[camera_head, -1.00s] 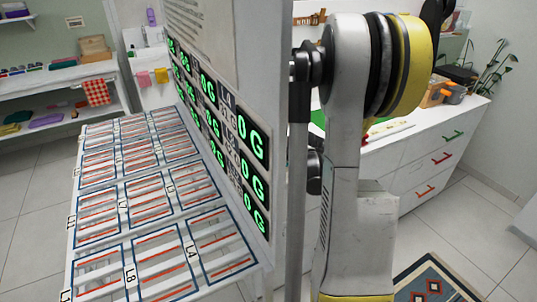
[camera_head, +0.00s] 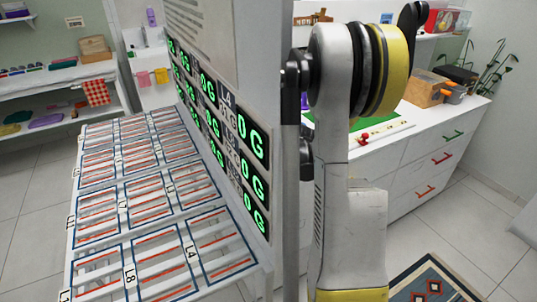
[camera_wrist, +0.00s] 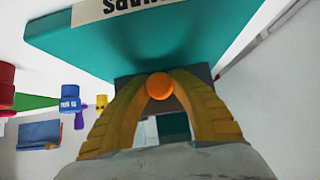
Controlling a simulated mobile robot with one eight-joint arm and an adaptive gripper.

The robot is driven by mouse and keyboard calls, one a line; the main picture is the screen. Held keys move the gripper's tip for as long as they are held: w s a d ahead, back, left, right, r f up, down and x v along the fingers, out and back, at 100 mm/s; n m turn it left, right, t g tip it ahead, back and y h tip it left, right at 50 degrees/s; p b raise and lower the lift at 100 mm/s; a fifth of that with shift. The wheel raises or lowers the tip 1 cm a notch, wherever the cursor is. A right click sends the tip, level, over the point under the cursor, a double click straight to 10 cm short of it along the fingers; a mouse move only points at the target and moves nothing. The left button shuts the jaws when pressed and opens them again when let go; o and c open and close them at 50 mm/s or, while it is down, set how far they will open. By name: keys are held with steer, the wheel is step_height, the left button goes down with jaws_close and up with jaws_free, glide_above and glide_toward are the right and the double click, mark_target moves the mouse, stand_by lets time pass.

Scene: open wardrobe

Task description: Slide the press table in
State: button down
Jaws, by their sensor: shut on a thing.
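In the wrist view my gripper (camera_wrist: 163,78) has its yellow-brown fingers closed around a round orange knob (camera_wrist: 159,87). The knob sits in front of a dark grey plate (camera_wrist: 198,72), below a large teal block (camera_wrist: 140,38) with a white label whose lettering is upside down and cut off by the frame. I cannot tell for sure which part is the press table. In the head view my gripper is hidden; only my grey and yellow arm shows.
A white slatted table (camera_head: 70,215) and a panel of green "0 G" displays (camera_head: 253,145) stand left of my arm. A white drawer counter (camera_head: 440,140) is behind it. In the wrist view, a blue-headed tool (camera_wrist: 70,104) and a red object (camera_wrist: 6,85) are at left.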

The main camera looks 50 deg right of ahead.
steer(key=shift+w, duration=0.15)
steer(key=shift+w+d, duration=0.25)
steer(key=shift+w, duration=0.4)
steer(key=shift+w+d, duration=0.2)
steer(key=shift+w, duration=0.45)
steer(key=shift+w+d, duration=0.25)
steer(key=shift+w, duration=0.4)
steer(key=c, duration=0.9)
jaws_free()
steer(key=shift+s, duration=0.1)
steer(key=shift+c, duration=0.2)
steer(key=p+v, duration=0.2)
steer(key=v, duration=0.4)
steer(key=shift+s+a+r+p, duration=0.1)
steer(key=shift+r+p, duration=0.15)
steer(key=shift+p, duration=0.05)
steer(key=shift+p+v, duration=0.3)
steer(key=shift+v, duration=0.5)
steer(key=shift+f, duration=0.1)
